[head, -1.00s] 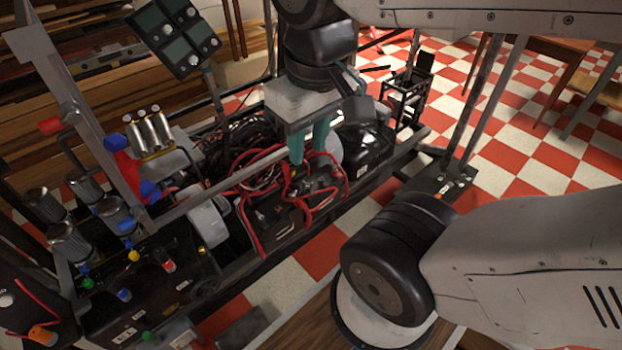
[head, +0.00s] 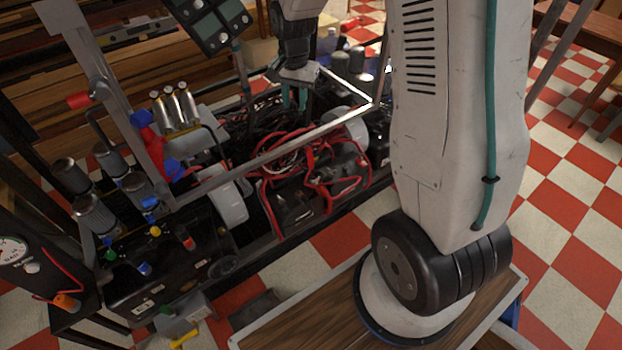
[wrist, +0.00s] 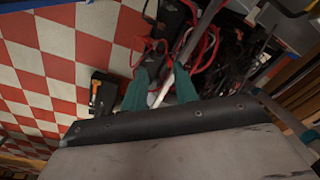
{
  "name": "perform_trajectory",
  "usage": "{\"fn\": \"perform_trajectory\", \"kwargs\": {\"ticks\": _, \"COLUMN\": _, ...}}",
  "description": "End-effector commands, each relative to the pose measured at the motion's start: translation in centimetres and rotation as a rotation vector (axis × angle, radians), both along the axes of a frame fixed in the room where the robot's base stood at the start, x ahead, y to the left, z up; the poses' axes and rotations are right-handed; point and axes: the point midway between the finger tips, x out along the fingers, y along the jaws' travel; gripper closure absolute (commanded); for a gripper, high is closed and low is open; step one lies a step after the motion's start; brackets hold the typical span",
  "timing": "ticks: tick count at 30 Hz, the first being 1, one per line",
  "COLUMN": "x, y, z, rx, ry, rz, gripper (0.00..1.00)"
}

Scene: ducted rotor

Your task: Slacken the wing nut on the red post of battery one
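Two black batteries sit side by side in the frame of the machine in the head view, a nearer one (head: 295,208) and a farther one (head: 346,172). Red cables (head: 318,150) loop over their tops. I cannot make out the red post or its wing nut, nor tell which battery is battery one. My gripper (head: 294,98) is beyond the batteries, behind the metal rail, its teal fingers pointing down. In the wrist view the fingers of my gripper (wrist: 161,88) stand apart with nothing held between them. Red cables (wrist: 203,48) show beyond the fingertips.
A grey metal rail (head: 285,150) crosses between the batteries and my gripper; it also passes beyond my fingers in the wrist view (wrist: 178,72). Dark cable bundles lie behind it. A display panel (head: 212,22) stands left of my gripper. Checkered floor is open at right.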

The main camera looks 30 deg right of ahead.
Motion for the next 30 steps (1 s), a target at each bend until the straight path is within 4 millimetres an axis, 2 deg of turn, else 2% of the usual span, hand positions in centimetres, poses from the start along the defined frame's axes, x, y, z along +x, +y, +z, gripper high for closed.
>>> {"fn": "perform_trajectory", "kwargs": {"ticks": 1, "x": 1.1, "y": -0.9, "z": -2.8, "rx": 0.004, "ry": 0.015, "rz": -0.052, "gripper": 0.71}}
{"fn": "perform_trajectory", "kwargs": {"ticks": 7, "x": 4.7, "y": -4.2, "z": -13.5, "rx": 0.014, "ry": 0.029, "rz": -0.270, "gripper": 0.71}}
{"fn": "perform_trajectory", "kwargs": {"ticks": 12, "x": 5.7, "y": -6.5, "z": -23.1, "rx": 0.020, "ry": 0.038, "rz": -0.446, "gripper": 0.71}}
{"fn": "perform_trajectory", "kwargs": {"ticks": 15, "x": 5.5, "y": -7.4, "z": -27.8, "rx": 0.023, "ry": 0.043, "rz": -0.528, "gripper": 0.71}}
{"fn": "perform_trajectory", "kwargs": {"ticks": 18, "x": 5.1, "y": -8.0, "z": -31.2, "rx": 0.024, "ry": 0.044, "rz": -0.589, "gripper": 0.71}}
{"fn": "perform_trajectory", "kwargs": {"ticks": 21, "x": 4.9, "y": -8.3, "z": -33.2, "rx": 0.026, "ry": 0.045, "rz": -0.626, "gripper": 0.71}}
{"fn": "perform_trajectory", "kwargs": {"ticks": 30, "x": 4.6, "y": -8.4, "z": -37.1, "rx": 0.026, "ry": 0.047, "rz": -0.644, "gripper": 0.71}}
